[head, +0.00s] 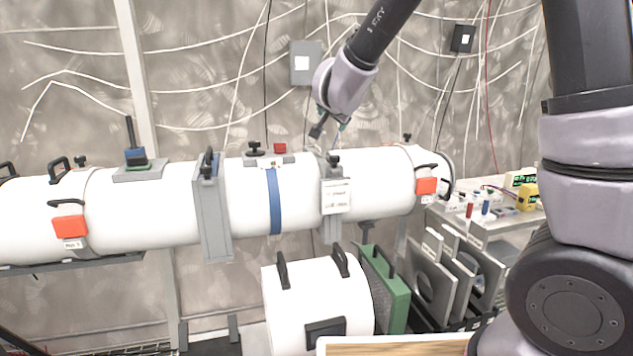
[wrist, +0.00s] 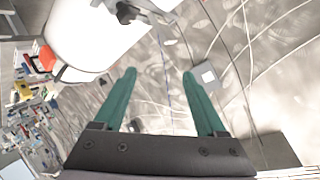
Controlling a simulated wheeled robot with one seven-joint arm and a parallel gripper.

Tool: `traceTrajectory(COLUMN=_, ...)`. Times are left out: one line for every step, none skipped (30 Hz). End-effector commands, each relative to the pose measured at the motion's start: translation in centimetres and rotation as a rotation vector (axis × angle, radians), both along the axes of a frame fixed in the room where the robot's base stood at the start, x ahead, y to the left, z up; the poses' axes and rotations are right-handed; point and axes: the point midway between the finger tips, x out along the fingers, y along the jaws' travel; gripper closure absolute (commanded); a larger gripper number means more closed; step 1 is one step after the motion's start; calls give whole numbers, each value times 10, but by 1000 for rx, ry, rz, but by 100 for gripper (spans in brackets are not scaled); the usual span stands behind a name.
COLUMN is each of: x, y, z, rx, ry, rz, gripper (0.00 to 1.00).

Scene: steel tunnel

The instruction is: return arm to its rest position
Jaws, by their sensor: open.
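My arm reaches in from the top right of the head view, and its gripper (head: 330,130) hangs just above and behind the white steel tunnel (head: 375,185). In the wrist view my gripper (wrist: 160,75) shows two green fingers spread wide apart. Nothing is between them; behind them are the wall and some cables. The white tunnel also shows at the upper left of the wrist view (wrist: 100,35). In the head view the fingertips are small and partly hidden by the wrist.
A black clamp knob (head: 333,160) stands on the tunnel close below the gripper. A grey wall box (head: 305,63) is behind. A loose white cylinder section (head: 318,300) and a green panel (head: 385,288) stand in front. A cluttered table (head: 500,212) is at right.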

Motion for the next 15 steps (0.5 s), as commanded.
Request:
traceTrajectory(x=-5, y=-18, z=22, rx=45, ry=7, rz=40, gripper=26)
traceTrajectory(x=-10, y=-25, z=31, rx=63, ry=16, rz=71, gripper=26)
traceTrajectory(x=-18, y=-35, z=42, rx=83, ry=31, rz=112, gripper=26)
traceTrajectory(x=-25, y=-43, z=50, rx=94, ry=42, rz=142, gripper=26)
traceTrajectory(x=-34, y=-50, z=57, rx=102, ry=55, rz=171, gripper=26)
traceTrajectory(x=-47, y=-61, z=66, rx=107, ry=73, rz=208, gripper=26)
traceTrajectory(x=-58, y=-69, z=71, rx=106, ry=87, rz=234, gripper=26)
traceTrajectory(x=-69, y=-78, z=75, rx=102, ry=104, rz=257, gripper=26)
traceTrajectory(x=-86, y=-89, z=80, rx=94, ry=128, rz=284, gripper=26)
traceTrajectory(x=-99, y=-98, z=81, rx=84, ry=149, rz=303, gripper=26)
traceTrajectory(x=-113, y=-107, z=83, rx=74, ry=170, rz=318, gripper=26)
traceTrajectory(x=-133, y=-119, z=83, rx=56, ry=202, rz=334, gripper=26)
traceTrajectory(x=-148, y=-129, z=82, rx=40, ry=227, rz=343, gripper=26)
traceTrajectory(x=-163, y=-138, z=80, rx=24, ry=253, rz=348, gripper=26)
traceTrajectory(x=-182, y=-149, z=77, rx=2, ry=289, rz=350, gripper=26)
